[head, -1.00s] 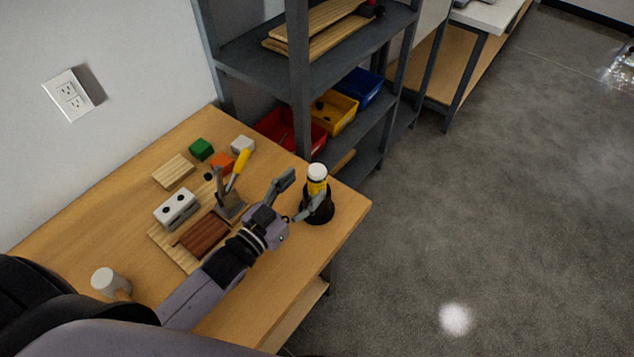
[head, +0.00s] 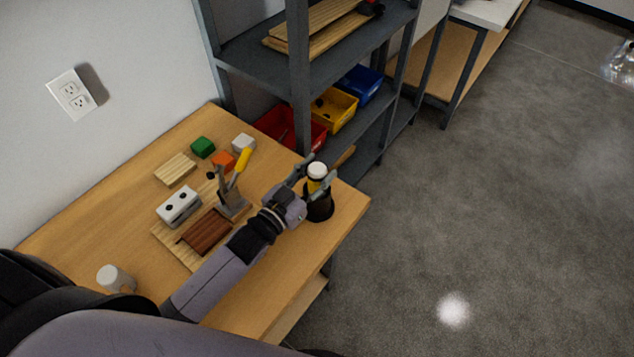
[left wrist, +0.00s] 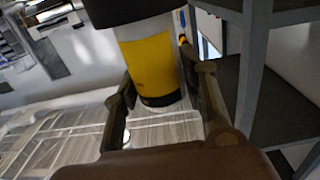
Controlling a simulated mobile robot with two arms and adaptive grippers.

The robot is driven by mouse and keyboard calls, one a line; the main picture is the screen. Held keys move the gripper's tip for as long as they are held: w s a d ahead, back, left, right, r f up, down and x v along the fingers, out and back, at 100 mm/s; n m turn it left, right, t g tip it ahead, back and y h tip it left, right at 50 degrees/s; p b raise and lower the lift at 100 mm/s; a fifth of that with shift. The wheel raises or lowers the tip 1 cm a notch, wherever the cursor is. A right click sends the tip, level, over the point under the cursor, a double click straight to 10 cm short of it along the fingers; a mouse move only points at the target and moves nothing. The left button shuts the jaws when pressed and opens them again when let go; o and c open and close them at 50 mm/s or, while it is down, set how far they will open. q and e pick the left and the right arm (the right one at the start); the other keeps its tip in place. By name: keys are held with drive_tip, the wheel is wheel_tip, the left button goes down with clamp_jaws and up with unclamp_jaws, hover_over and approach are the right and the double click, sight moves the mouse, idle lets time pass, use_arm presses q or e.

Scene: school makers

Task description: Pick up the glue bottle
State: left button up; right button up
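The glue bottle (head: 316,180) has a white top and a yellow band. In the head view it stands upright in or on a dark round base (head: 319,209) near the table's right corner. My left gripper (head: 319,170) reaches it from the left, with one finger on either side of the bottle's upper part. In the left wrist view the bottle's yellow band (left wrist: 150,62) is between the spread fingers (left wrist: 163,82), with gaps visible beside it. Firm contact does not show. My right gripper is not in view.
On the wooden table (head: 276,297) are a board with a brown block (head: 205,231), a yellow-handled tool (head: 242,162), a white holed block (head: 179,205), small coloured blocks and a white cup (head: 113,278). A grey metal shelf (head: 262,56) stands close behind the bottle.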

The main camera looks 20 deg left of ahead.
use_arm(q)
drive_tip(key=c, duration=0.8)
drive_tip(key=shift+r, duration=0.1)
